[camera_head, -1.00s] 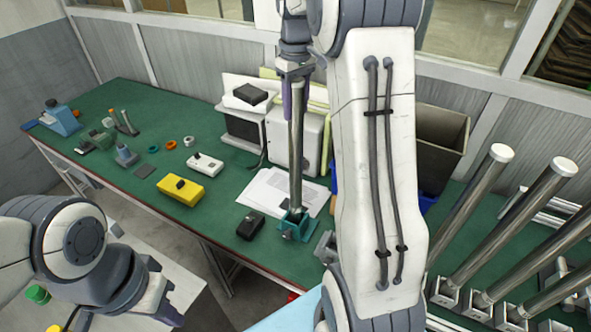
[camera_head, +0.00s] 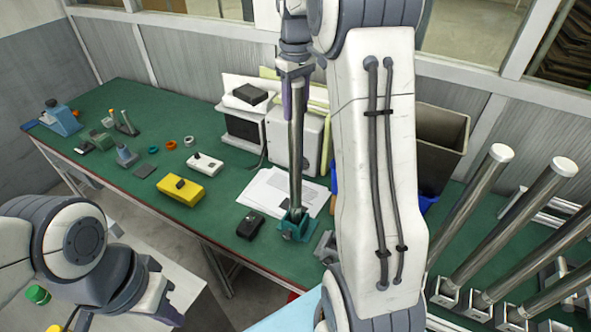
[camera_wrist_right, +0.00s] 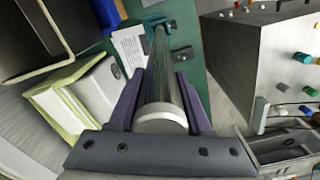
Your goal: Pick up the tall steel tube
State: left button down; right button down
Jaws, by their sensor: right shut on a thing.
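The tall steel tube (camera_head: 296,150) stands upright on the green bench, its lower end at a small teal holder (camera_head: 303,228). My right gripper (camera_head: 292,90) is at the tube's upper end. In the right wrist view, the purple fingers of my right gripper (camera_wrist_right: 160,108) are on either side of the tube (camera_wrist_right: 160,85), shut on it just below its pale end cap. My left arm is at the lower left, away from the tube; its dark end (camera_head: 165,312) shows no clear fingers.
Several capped steel tubes (camera_head: 520,215) lean in metal blocks at the right. A black box (camera_head: 250,226), papers (camera_head: 268,196) and a yellow box (camera_head: 181,188) lie left of the tube. White equipment (camera_head: 285,140) stands behind it, and a grey bin (camera_head: 440,140) behind my right arm.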

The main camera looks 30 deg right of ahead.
jog(key=shift+r, duration=0.3)
